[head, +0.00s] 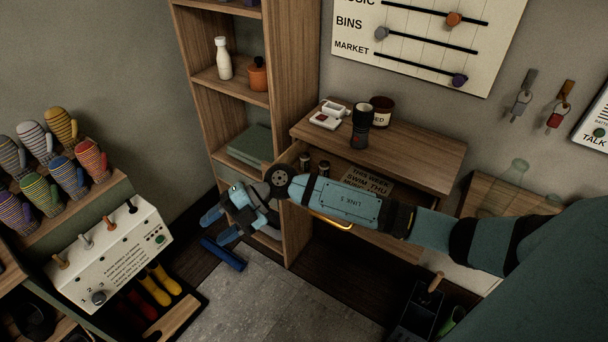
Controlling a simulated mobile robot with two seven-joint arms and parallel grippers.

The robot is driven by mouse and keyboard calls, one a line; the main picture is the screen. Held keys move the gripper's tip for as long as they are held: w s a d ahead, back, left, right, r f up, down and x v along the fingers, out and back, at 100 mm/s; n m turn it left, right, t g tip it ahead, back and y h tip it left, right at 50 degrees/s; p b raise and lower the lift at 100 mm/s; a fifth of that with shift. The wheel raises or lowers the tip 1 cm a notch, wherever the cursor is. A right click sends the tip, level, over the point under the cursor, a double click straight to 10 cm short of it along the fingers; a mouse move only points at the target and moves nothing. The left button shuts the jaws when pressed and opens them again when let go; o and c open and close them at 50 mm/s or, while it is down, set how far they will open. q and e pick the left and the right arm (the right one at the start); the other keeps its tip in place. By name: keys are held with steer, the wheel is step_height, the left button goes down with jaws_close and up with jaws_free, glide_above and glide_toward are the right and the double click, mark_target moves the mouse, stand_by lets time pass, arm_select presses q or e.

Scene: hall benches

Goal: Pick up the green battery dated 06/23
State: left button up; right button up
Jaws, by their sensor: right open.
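I cannot make out a green battery dated 06/23 for certain. Two small cylinders stand in the open drawer (335,226) under the wooden desk top; one cylinder (305,160) is at the left and another (323,168) is beside it. Their colour and any dates are too small to read. My right arm crosses in front of the drawer and hides much of it. My right gripper (212,228) is open and empty, left of the drawer and in front of the shelf unit, with its fingers pointing down-left. My left gripper is not in view.
A black flashlight (360,126), a white tray (334,107) and a dark jar (381,111) stand on the desk top (425,156). The shelf unit (295,70) stands close left. A dark bin (421,308) is lower right.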

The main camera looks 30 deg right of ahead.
steer(key=w+d+f+h+b, duration=0.35)
steer(key=w+d+h, duration=0.35)
steer(key=d, duration=0.3)
steer(key=m+t+h+b, duration=0.2)
steer(key=m+h+b, duration=0.15)
steer(key=h, duration=0.65)
glide_toward(304, 156)
steer(key=shift+m, duration=0.55)
steer(key=x, duration=1)
steer(key=shift+b, duration=0.3)
steer(key=shift+h, duration=0.3)
steer(key=c, duration=0.7)
